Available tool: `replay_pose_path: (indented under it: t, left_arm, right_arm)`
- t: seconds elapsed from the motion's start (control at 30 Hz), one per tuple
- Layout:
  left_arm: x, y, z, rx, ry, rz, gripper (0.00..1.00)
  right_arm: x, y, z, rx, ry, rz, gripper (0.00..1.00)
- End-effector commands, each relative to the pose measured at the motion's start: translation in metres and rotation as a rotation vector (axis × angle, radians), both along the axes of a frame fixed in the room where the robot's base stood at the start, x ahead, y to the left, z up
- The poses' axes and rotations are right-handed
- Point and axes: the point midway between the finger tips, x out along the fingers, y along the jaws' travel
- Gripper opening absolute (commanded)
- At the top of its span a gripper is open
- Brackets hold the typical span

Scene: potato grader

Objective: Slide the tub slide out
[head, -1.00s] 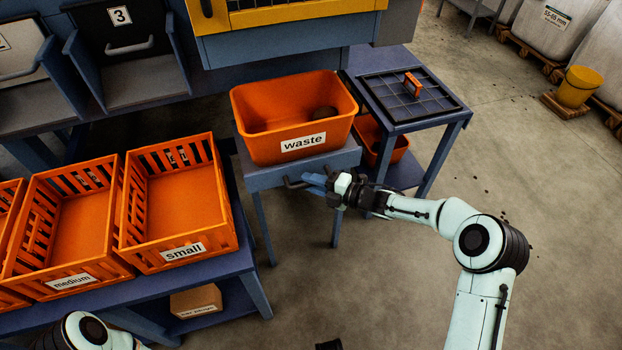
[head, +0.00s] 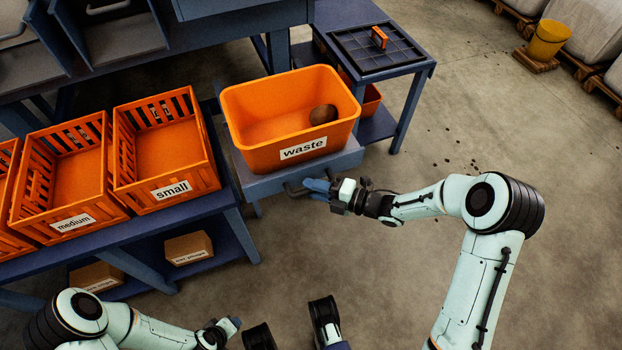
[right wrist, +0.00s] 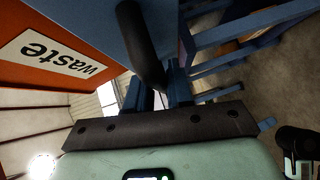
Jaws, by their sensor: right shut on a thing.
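The orange waste tub (head: 290,121) stands upright on the blue tub slide (head: 262,182), with one brown potato (head: 323,115) inside. The slide sticks out in front of the grader and has a dark bar handle (head: 296,190) on its front. My right gripper (head: 318,186) is shut on the handle. In the right wrist view, the handle (right wrist: 141,45) runs down between the blue fingers (right wrist: 157,98). My left gripper (head: 228,328) is low in the head view, away from the slide; its jaw opening is unclear.
Orange crates marked small (head: 180,198) and medium (head: 62,233) stand on a blue bench at left, close to the slide. A blue side table (head: 418,72) with a dark grid top stands at right. Floor (head: 400,270) in front of the slide is open.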

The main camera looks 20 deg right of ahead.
Motion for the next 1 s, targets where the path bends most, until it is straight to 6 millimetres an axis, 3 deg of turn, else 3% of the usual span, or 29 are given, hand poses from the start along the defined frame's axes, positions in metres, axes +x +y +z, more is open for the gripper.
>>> replay_pose_path:
  t: [0.63, 0.67, 0.7, 1.0]
  left_arm:
    - [-0.0021, -0.0011, 0.0012, -0.002, 0.006, -0.003, 0.43]
    - [-0.0021, -0.0011, 0.0012, -0.003, 0.006, -0.002, 0.43]
    - [-0.0021, -0.0011, 0.0012, -0.003, 0.006, -0.002, 0.43]
    - [-0.0021, -0.0011, 0.0013, -0.003, 0.006, -0.002, 0.43]
  right_arm:
    - [-0.0111, -0.0005, -0.0006, 0.0, 0.002, 0.002, 0.0]
    - [-0.0112, -0.0005, -0.0007, 0.0, 0.002, 0.003, 0.28]
    - [-0.0113, -0.0005, -0.0008, 0.0, 0.003, 0.002, 0.4]
    - [-0.0101, -0.001, 0.0001, 0.0, 0.0, 0.001, 0.4]
